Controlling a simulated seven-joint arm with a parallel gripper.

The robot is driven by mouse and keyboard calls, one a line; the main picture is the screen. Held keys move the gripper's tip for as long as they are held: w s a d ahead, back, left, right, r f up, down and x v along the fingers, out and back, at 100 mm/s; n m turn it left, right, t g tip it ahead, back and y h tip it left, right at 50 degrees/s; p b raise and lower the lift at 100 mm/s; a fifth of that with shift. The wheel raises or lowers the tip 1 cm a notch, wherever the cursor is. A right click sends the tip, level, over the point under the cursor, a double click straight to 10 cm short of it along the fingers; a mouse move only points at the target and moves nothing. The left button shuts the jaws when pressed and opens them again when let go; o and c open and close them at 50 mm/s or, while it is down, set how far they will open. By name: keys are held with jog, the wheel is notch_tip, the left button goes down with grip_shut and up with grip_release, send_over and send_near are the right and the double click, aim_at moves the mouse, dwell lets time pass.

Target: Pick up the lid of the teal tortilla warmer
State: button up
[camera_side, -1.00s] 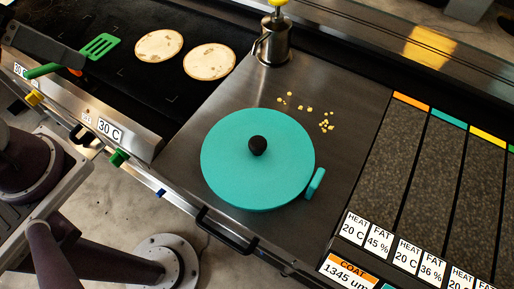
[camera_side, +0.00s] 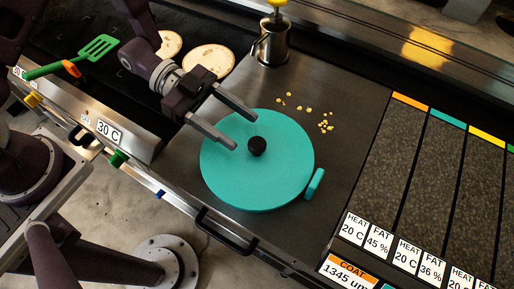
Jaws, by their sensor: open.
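The teal tortilla warmer (camera_side: 290,180) stands on the steel counter with its round teal lid (camera_side: 250,185) on top. A black knob (camera_side: 256,146) sits at the middle of the lid, and a teal handle (camera_side: 315,183) sticks out at the right side. My gripper (camera_side: 245,132) is open and empty, with its two grey fingers apart over the upper-left part of the lid. The fingertips point toward the knob, just to its upper left. I cannot tell how high they are above the lid.
Two tortillas (camera_side: 209,60) lie on the dark griddle, partly hidden by my arm. A green spatula (camera_side: 70,62) is at the upper left. A metal dispenser (camera_side: 273,42) stands behind the warmer, and yellow crumbs (camera_side: 325,124) lie on the counter. Dark panels (camera_side: 410,150) are at the right.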

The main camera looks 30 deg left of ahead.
aim_at(249, 141)
jog(key=x, duration=0.6)
jog(key=shift+s+f, duration=0.25)
jog(key=shift+s, duration=0.1)
grip_shut()
